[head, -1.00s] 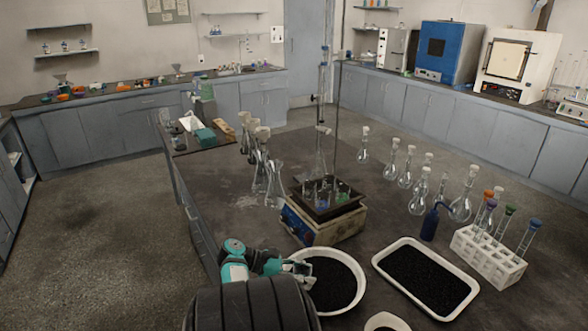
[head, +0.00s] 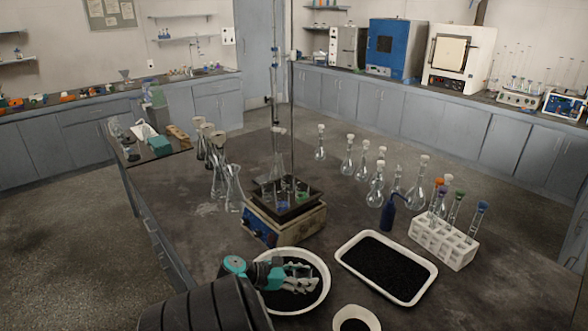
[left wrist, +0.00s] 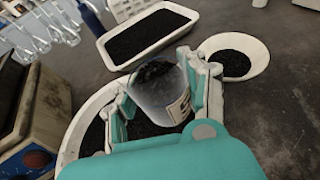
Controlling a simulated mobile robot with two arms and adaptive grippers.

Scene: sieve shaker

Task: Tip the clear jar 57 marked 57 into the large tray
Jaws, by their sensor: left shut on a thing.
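My left gripper (head: 303,276) is shut on a clear jar (left wrist: 158,98). The jar holds dark grains and has a pale label on its side, only partly visible; I cannot read its number. In the left wrist view the gripper's fingers (left wrist: 162,100) clasp the jar from both sides. In the head view the gripper is over the round white bowl (head: 322,296), and the jar is hard to make out. The large white rectangular tray (head: 365,286), holding black grains, lies to the right of the gripper; it also shows beyond the jar in the left wrist view (left wrist: 165,46). My right gripper is out of view.
A small white dish (head: 372,316) of black grains is at the near edge. A blue-fronted device (head: 258,228) with glassware on top stands behind the bowl. A blue bottle (head: 389,215), a white tube rack (head: 443,243) and several flasks stand behind and right of the tray.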

